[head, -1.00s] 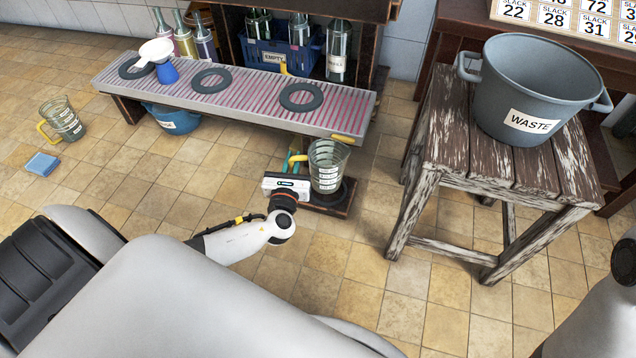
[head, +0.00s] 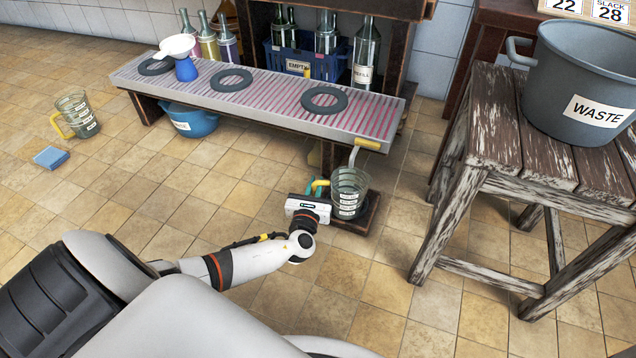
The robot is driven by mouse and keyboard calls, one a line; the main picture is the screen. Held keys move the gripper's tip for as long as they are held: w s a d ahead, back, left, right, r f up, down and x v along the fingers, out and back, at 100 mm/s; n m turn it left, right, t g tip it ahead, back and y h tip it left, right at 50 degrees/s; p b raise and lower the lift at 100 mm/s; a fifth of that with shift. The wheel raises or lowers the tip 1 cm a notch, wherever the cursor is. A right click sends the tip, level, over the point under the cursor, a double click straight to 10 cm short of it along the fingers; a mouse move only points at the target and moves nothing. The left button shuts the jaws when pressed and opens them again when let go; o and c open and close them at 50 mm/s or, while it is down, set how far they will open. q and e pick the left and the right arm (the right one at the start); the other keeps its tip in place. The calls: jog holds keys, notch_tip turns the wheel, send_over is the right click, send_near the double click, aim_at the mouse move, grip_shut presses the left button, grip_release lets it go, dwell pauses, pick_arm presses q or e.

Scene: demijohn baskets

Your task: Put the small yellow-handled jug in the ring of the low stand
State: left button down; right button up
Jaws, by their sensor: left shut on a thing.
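The small jug (head: 349,192) is clear with pale label bands. Its yellow handle (head: 319,183) faces left. My left gripper (head: 318,188) comes in from the left and is shut on the jug at the handle side; the fingertips are partly hidden. The jug is upright over the low stand (head: 370,222), which sits on the floor by the bench's right end. The jug hides much of the stand's dark ring, so I cannot tell if its base touches. My right gripper is out of view.
A tap with a yellow lever (head: 368,144) hangs just above the jug. The striped bench (head: 270,104) has several dark rings. A worn stool (head: 500,137) with the waste pot (head: 580,85) stands right. Another yellow-handled jug (head: 76,115) and a blue sponge (head: 51,157) are on the floor at left.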

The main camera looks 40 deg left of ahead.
pick_arm(q)
jog(key=w+b, duration=0.1)
jog(key=w+a+b, duration=0.1)
jog(key=w+f+b, duration=0.1)
jog(key=shift+w+a, duration=0.25)
jog(key=shift+s+f+b, duration=0.1)
jog(key=shift+f+b, duration=0.1)
jog(key=shift+b, duration=0.2)
jog(key=shift+r, duration=0.15)
jog(key=c, duration=1.8)
grip_release()
jog(key=shift+f, duration=0.2)
jog(key=shift+c, duration=0.2)
jog(key=o, duration=0.4)
